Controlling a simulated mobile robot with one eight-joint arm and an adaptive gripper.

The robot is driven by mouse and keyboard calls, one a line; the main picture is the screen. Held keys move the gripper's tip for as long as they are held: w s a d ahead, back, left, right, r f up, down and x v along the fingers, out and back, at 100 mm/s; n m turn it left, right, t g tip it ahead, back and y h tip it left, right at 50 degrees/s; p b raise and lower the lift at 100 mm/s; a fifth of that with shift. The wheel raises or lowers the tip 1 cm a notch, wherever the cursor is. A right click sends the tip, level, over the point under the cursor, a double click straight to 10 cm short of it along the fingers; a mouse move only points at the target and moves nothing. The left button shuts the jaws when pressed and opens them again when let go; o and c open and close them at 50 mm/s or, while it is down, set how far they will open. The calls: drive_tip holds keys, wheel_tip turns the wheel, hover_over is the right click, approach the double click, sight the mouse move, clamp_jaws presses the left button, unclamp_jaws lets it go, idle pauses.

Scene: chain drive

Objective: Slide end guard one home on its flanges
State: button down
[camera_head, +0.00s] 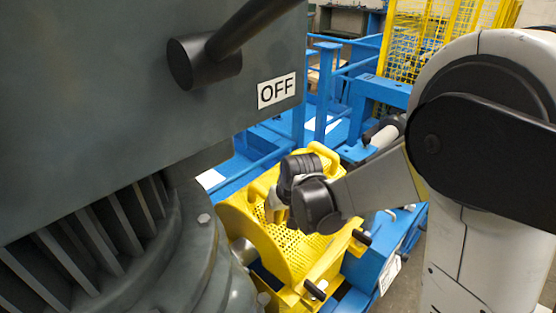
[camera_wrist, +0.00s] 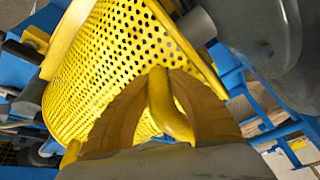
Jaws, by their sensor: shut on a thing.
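The end guard (camera_head: 306,254) is a yellow perforated cover with a curved top. In the head view it sits in the lower middle, on the blue frame. My gripper (camera_head: 277,204) reaches it from the right, at its upper part. In the wrist view the guard's perforated face (camera_wrist: 120,50) fills the upper left. My gripper (camera_wrist: 165,100) is shut on the guard's yellow bar handle (camera_wrist: 166,108), with one finger on each side. The flanges under the guard cannot be made out clearly, so how the guard sits on them cannot be told.
A large dark grey machine housing (camera_head: 110,90) with an OFF label (camera_head: 277,91) and a black lever (camera_head: 205,60) fills the left. Blue frame rails (camera_head: 325,90) stand behind the guard. A yellow mesh fence (camera_head: 430,45) stands at the back. A grey round shaft part (camera_wrist: 240,25) is close to the guard.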

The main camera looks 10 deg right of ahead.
drive_tip(key=shift+s+a, duration=0.25)
drive_tip(key=shift+a, duration=0.3)
drive_tip(key=shift+s+a, duration=0.25)
drive_tip(key=shift+a, duration=0.3)
drive_tip(key=c, duration=1.3)
unclamp_jaws()
drive_tip(key=shift+o, duration=0.2)
